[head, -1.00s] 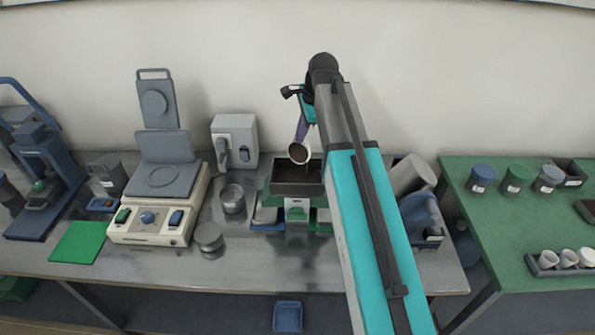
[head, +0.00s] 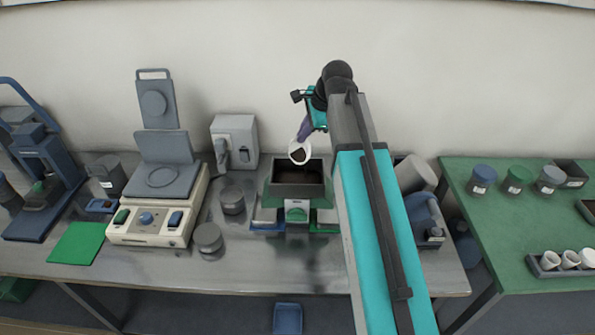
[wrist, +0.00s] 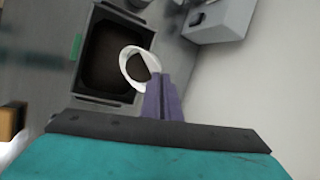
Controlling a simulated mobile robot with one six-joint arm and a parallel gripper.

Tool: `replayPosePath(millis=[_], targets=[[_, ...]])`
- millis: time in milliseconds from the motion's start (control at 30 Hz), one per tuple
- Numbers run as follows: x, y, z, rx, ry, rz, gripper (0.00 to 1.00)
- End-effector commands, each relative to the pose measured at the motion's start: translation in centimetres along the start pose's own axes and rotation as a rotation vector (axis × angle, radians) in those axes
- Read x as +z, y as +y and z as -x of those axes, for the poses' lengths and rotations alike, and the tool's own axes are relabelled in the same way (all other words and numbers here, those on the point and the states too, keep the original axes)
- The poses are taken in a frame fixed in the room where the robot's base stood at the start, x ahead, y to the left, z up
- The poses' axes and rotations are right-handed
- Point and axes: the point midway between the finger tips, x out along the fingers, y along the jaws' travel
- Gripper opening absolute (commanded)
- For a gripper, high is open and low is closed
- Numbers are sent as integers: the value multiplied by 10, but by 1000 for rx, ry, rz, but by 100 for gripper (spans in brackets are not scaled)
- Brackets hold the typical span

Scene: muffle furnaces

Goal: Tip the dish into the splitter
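The dish (head: 300,151) is a small white cup with dark brown material in it. It is tilted toward the camera and hangs above the back of the splitter (head: 297,194). The splitter is a green box with a dark open hopper, and brown material lies inside it. My gripper (head: 303,133) has purple fingers shut on the dish's rim. In the wrist view the white rim of the dish (wrist: 128,68) shows at the fingertips (wrist: 158,88), over the edge of the dark hopper (wrist: 85,60).
Blue and green trays (head: 266,217) sit under the splitter. Grey tins (head: 209,238) and a cream hot-plate device (head: 150,215) stand to the left. A grey cylinder (head: 415,172) lies to the right, partly behind my arm. A green table (head: 520,215) holds lidded jars.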

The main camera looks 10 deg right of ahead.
Motion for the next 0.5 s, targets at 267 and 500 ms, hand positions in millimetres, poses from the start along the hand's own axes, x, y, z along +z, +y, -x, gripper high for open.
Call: replayPosePath(millis=[267,500], targets=[[-3,5,1,-36,-26,-3,0],[-6,8,5,-103,-77,-5,0]])
